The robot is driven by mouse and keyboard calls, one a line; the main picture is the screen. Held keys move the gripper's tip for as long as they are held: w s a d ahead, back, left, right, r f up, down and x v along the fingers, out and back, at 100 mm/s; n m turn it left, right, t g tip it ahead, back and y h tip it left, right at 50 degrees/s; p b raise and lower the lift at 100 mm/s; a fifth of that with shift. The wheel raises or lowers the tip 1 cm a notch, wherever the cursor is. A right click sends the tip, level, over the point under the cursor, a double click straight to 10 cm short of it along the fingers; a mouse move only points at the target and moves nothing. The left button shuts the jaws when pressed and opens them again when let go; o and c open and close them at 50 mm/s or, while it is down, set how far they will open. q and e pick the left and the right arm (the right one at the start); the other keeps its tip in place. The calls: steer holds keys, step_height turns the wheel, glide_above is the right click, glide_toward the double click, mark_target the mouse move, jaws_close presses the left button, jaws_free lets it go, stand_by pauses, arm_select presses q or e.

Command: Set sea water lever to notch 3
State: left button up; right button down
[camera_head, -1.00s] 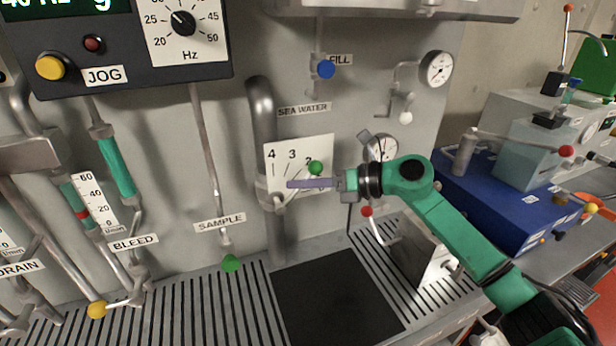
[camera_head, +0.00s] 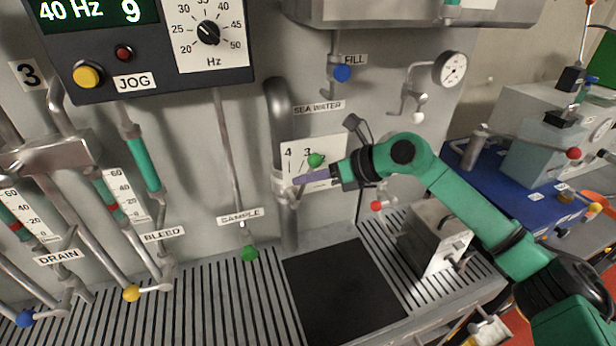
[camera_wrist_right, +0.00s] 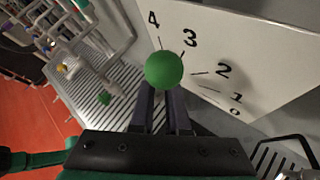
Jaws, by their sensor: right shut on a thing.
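The sea water lever has a green ball knob (camera_head: 316,160) in front of a white numbered plate (camera_head: 334,149) under the SEA WATER label. In the head view the knob is just below and right of the 3, and my gripper covers part of the plate. My right gripper (camera_head: 296,181) reaches in from the right, shut on the lever below its knob. In the right wrist view the green knob (camera_wrist_right: 164,70) is at the fingertips (camera_wrist_right: 160,98), and the plate (camera_wrist_right: 235,45) shows 4, 3, 2, 1 and 0. The lever's rod is mostly hidden. My left gripper is not in view.
A vertical pipe (camera_head: 279,108) runs behind the lever. The blue FILL knob (camera_head: 342,73) is above, and a red knob (camera_head: 376,205) is to the lower right. The green SAMPLE knob (camera_head: 250,253) is lower left. A dark mat (camera_head: 342,290) below is clear.

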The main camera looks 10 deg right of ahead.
steer(key=c, duration=0.9)
jaws_free()
steer(key=shift+a, duration=0.1)
steer(key=shift+d, duration=0.25)
steer(key=b+v, duration=0.5)
steer(key=v, duration=0.9)
steer(key=shift+r, duration=0.15)
